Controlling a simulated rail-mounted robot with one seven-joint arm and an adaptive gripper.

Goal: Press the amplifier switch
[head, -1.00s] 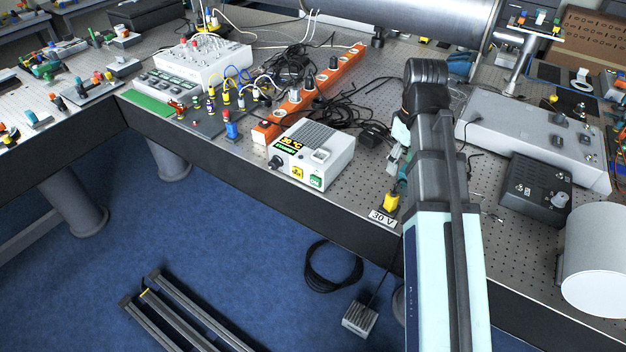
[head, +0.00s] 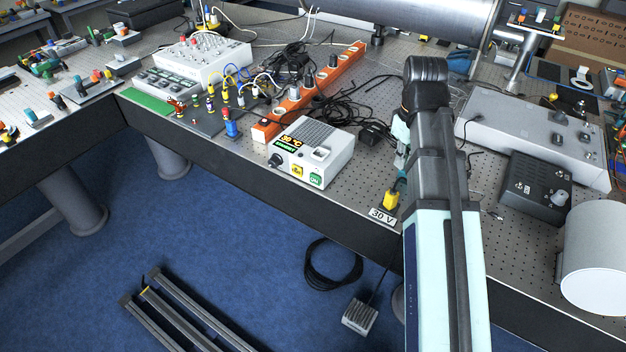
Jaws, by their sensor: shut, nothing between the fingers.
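No device carries a label I can read as an amplifier, so I cannot tell which one it is. A black box (head: 530,195) with a knob and small controls stands on the right of the bench. A larger silver-grey box (head: 500,117) with dark controls on top lies behind it. A white box (head: 318,150) with a lit display and a green button stands left of my arm. My gripper (head: 399,178) is mostly hidden behind my own arm, low over the bench near a yellow connector (head: 391,201). It is shut and empty. I cannot see whether it touches anything.
An orange power strip (head: 322,82) and tangled black cables (head: 345,112) lie behind the white box. A white cylinder (head: 595,250) stands at the right edge. A large metal tube (head: 420,18) spans the back. Perforated bench top between the white box and my arm is partly free.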

